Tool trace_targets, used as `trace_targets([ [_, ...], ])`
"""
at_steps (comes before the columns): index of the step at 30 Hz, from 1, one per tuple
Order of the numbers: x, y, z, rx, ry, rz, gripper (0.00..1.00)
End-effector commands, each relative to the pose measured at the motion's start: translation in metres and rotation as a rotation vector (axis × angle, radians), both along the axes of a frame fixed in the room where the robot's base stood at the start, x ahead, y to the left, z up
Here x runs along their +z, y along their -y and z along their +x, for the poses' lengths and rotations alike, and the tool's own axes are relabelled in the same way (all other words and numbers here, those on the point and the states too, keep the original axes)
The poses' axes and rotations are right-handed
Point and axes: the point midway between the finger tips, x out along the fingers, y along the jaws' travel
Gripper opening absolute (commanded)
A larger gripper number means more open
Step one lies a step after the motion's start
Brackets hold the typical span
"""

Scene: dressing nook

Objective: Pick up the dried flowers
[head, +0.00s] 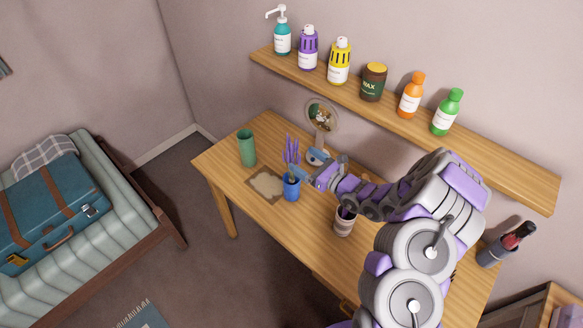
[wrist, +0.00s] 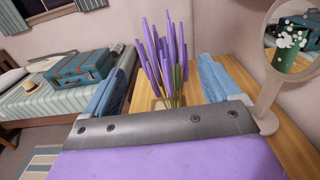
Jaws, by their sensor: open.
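The dried flowers (head: 292,150) are a bunch of purple spikes standing upright in a small blue pot (head: 291,190) on the wooden table (head: 232,188). My gripper (head: 304,171) is beside the stems, just above the pot. In the wrist view the flowers (wrist: 165,55) rise between the two blue fingers of my gripper (wrist: 158,88), with some green among the stems. The fingers are apart and open, and they do not visibly press on the stems. The pot is hidden behind the gripper body in the wrist view.
A green vase (head: 247,148) stands left of the pot, and a round mirror (head: 322,116) stands behind it. A striped cup (head: 344,222) is under my arm. Several bottles line the wall shelf (head: 400,122) above. A suitcase (head: 55,215) lies on the bed at left.

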Motion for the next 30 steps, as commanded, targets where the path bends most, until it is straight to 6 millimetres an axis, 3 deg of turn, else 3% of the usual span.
trace_targets([
  [4, -0.001, -0.018, 0.014, 0.002, 0.002, -0.003, 0.9],
  [11, -0.001, -0.03, 0.023, 0.001, -0.001, -0.001, 0.9],
  [21, -0.001, -0.061, 0.052, 0.001, 0.001, -0.003, 0.9],
  [30, 0.0, -0.064, 0.056, 0.0, 0.0, 0.0, 0.9],
])
